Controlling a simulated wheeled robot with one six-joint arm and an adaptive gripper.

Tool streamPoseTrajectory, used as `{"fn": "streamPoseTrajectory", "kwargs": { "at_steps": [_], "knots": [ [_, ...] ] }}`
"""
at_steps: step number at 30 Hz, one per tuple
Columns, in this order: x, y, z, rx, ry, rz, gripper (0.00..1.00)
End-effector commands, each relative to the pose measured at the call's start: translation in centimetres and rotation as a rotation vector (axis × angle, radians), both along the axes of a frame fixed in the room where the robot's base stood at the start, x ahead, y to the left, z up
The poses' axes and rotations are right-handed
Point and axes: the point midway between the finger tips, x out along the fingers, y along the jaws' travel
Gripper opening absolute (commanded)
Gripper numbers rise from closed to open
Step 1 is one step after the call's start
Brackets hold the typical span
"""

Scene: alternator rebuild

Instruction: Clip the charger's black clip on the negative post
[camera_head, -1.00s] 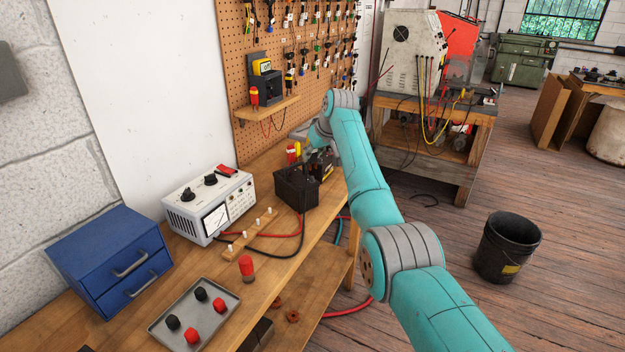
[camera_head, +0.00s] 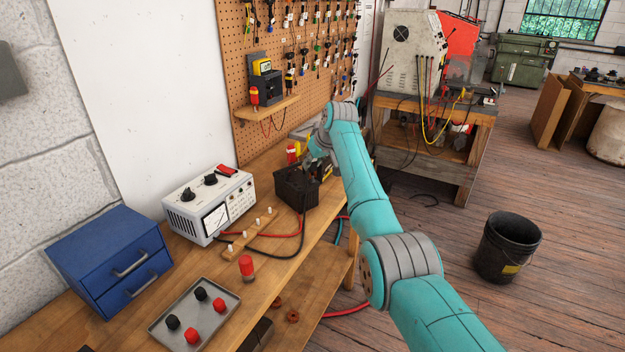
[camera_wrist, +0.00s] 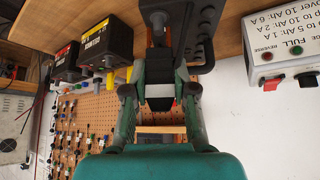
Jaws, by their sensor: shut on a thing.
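The black battery (camera_head: 297,190) stands on the bench, and my gripper (camera_head: 311,164) is low over its top. In the wrist view my gripper (camera_wrist: 159,76) is shut on a dark clip (camera_wrist: 158,58), the charger's black clip, at the end of the black lead (camera_head: 303,217). The battery's dark top with round caps (camera_wrist: 205,28) is close beside the clip there. The negative post is not clearly visible, and I cannot tell whether the clip touches it. The white charger (camera_head: 211,205) stands left of the battery.
Two black labelled boxes (camera_wrist: 107,44) stand close by in the wrist view. A wooden strip with white pegs (camera_head: 248,235), a red-capped jar (camera_head: 246,268) and a metal tray (camera_head: 165,310) occupy the near bench. The pegboard (camera_head: 285,75) rises behind.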

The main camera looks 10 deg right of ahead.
Motion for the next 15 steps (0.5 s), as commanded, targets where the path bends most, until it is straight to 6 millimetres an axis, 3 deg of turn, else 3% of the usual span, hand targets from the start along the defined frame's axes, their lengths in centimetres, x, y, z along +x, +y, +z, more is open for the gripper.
{"fn": "streamPoseTrajectory", "kwargs": {
  "at_steps": [14,15],
  "knots": [
    [0.00,0.00,-0.92,0.000,0.000,0.000,0.10],
    [0.00,0.00,-0.92,0.000,0.000,0.000,0.31]
  ]
}}
